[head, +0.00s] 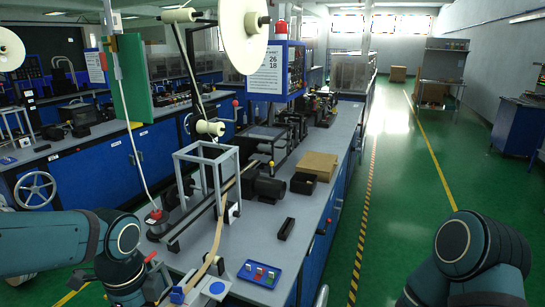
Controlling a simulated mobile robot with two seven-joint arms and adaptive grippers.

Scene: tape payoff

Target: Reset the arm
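A large white reel (243,32) hangs at the top centre of the head view. A dark slanted bar (190,62) runs beside it, from a white roller (179,16) at the top down to a lower white roller (210,128). I cannot tell for sure which part is the arm named in the task. A tan strip (215,238) runs along the bench front. My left arm bends at the lower left; dark parts beside its wrist (82,281) may be the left gripper, but its fingers are not clear. My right arm is at the lower right, its gripper out of view.
A grey workbench (262,222) carries a grey frame (207,158), a cardboard box (317,165), a black motor (266,186) and a blue tray (260,273) with coloured pieces. A green panel (128,80) stands at left. The green aisle floor (398,190) at right is clear.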

